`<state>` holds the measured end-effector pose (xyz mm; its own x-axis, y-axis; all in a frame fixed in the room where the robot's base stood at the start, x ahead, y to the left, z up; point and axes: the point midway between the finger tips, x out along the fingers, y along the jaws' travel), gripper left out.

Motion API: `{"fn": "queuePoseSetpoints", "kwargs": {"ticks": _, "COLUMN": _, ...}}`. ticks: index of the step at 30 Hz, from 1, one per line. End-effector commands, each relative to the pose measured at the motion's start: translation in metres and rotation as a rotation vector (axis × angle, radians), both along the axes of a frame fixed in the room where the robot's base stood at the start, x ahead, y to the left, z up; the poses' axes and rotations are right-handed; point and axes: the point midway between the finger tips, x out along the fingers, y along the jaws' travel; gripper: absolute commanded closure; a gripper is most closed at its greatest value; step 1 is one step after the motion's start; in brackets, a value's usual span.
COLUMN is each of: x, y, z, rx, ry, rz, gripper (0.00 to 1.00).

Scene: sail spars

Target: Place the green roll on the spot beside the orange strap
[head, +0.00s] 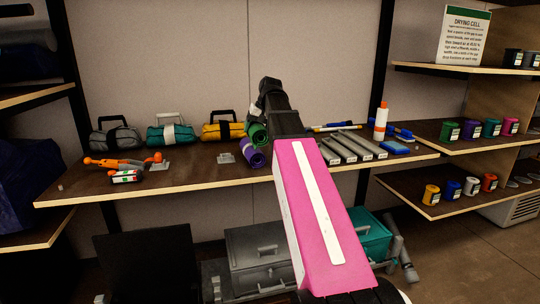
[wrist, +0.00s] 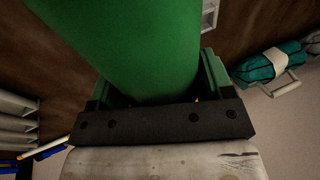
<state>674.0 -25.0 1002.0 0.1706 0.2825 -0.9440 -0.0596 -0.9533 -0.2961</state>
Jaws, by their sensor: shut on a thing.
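The green roll (head: 257,134) is in my gripper, above the right-centre part of the wooden shelf in the head view. In the wrist view the green roll (wrist: 135,45) fills the upper middle, between the jaws of my gripper (wrist: 157,88), which is shut on it. In the head view my arm hides most of the gripper. The orange strap (head: 122,163) lies at the left of the shelf. A small grey plate (head: 160,166) lies just right of it, with an orange end of the strap close by. Another grey plate (head: 225,158) lies further right, bare.
A purple roll (head: 254,158) lies below the green one in the head view. Grey, teal (head: 171,134) and yellow bags stand along the back. Grey bars (head: 350,148) and an orange-white bottle (head: 381,121) are on the right. Open shelf lies between the two plates.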

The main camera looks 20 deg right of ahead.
Motion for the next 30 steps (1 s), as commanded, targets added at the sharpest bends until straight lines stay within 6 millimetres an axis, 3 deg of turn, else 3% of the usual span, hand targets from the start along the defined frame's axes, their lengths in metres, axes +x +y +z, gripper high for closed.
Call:
{"fn": "queuePoseSetpoints", "kwargs": {"ticks": 18, "x": 0.053, "y": -0.092, "z": -0.062, "rx": 0.0, "ry": 0.0, "rz": -0.001, "gripper": 0.59}}
{"fn": "queuePoseSetpoints", "kwargs": {"ticks": 26, "x": 0.056, "y": -0.101, "z": -0.073, "rx": 0.0, "ry": 0.0, "rz": -0.001, "gripper": 0.59}}
{"fn": "queuePoseSetpoints", "kwargs": {"ticks": 30, "x": 0.055, "y": -0.1, "z": -0.09, "rx": 0.0, "ry": 0.001, "rz": -0.001, "gripper": 0.59}}
